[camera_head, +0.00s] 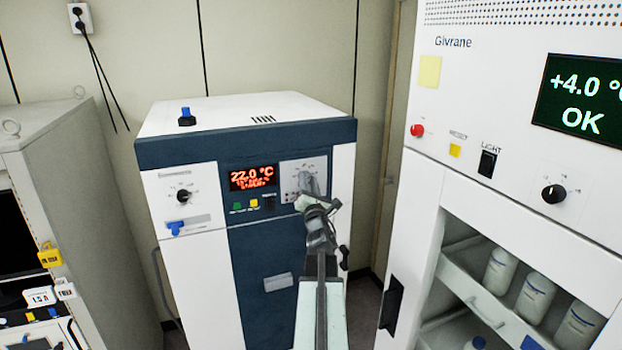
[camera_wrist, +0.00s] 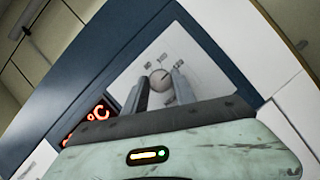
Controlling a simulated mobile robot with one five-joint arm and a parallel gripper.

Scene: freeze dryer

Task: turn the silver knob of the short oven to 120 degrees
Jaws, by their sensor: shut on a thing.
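The short oven (camera_head: 188,262) is a white and dark blue cabinet in the middle of the head view. Its red display (camera_head: 253,177) reads 22.0 °C, with smaller lines below that I cannot read. The silver knob (camera_wrist: 160,79) is round and sits on a light panel with scale marks. My gripper (camera_head: 309,186) reaches the panel and mostly hides the knob in the head view. In the wrist view my gripper (camera_wrist: 161,80) has one finger on each side of the knob and is shut on it. The knob's exact angle is too small to read.
A tall white Givrane unit (camera_head: 470,130) with bottles on open shelves stands close on the right. A grey cabinet (camera_head: 90,190) stands on the left.

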